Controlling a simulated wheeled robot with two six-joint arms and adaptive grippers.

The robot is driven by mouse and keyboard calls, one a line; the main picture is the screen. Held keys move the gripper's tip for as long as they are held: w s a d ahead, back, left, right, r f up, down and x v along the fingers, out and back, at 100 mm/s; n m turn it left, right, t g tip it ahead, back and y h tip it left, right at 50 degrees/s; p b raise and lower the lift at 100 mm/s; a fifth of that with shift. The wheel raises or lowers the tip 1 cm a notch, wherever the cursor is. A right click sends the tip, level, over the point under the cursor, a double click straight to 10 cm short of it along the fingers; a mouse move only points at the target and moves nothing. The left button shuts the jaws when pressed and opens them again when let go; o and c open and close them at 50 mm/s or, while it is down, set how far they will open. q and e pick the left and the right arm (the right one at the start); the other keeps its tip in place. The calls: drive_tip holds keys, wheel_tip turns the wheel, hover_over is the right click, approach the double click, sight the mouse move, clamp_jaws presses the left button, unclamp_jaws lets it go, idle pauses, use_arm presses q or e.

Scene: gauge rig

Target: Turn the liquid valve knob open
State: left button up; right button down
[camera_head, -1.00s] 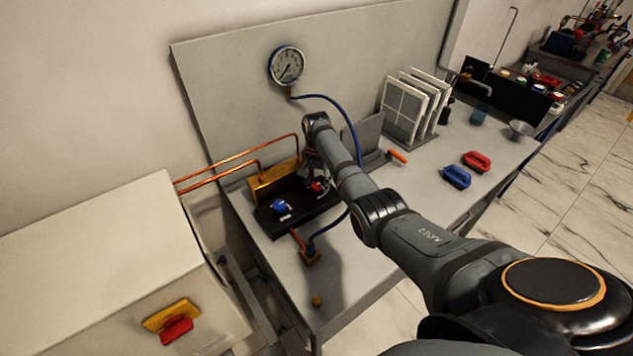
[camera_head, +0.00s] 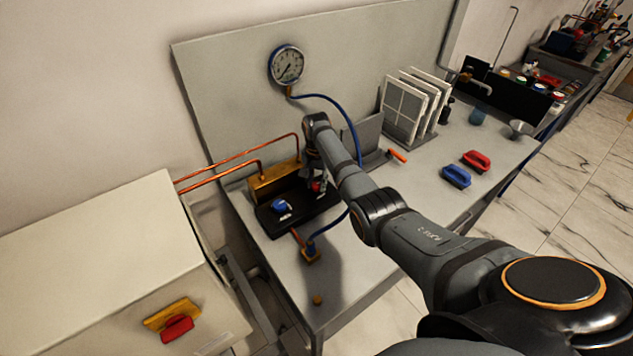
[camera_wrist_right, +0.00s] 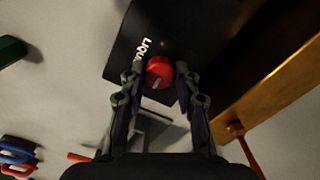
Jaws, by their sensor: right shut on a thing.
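The liquid valve knob is red with a pale mark on its face, and it shows in the right wrist view (camera_wrist_right: 159,72) beside the white letters "LIQU" on a black panel. In the head view the red knob (camera_head: 317,187) is partly hidden by my right gripper. My right gripper (camera_wrist_right: 160,76) has one finger on each side of the knob and is shut on it. In the head view the gripper (camera_head: 318,182) reaches down over the black valve block (camera_head: 264,219). My left gripper is not in view.
A blue knob (camera_head: 281,207) sits left on the same block. A brass manifold (camera_head: 272,181) with copper pipes stands behind. A round gauge (camera_head: 287,65) hangs on the back panel with a blue hose (camera_head: 353,133). Red (camera_head: 476,160) and blue (camera_head: 456,176) handled items lie right.

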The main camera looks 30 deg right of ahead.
drive_tip(key=n+p, duration=0.1)
drive_tip(key=n, duration=0.2)
drive_tip(key=shift+r+n+p, duration=0.1)
drive_tip(key=shift+n+p, duration=0.2)
drive_tip(key=shift+p, duration=0.1)
drive_tip(key=n+p, duration=0.1)
drive_tip(key=n, duration=0.3)
drive_tip(key=shift+n, duration=0.3)
drive_tip(key=n+p, duration=0.1)
drive_tip(key=n, duration=0.3)
drive_tip(key=shift+n, duration=2.6)
drive_tip(key=c, duration=1)
unclamp_jaws()
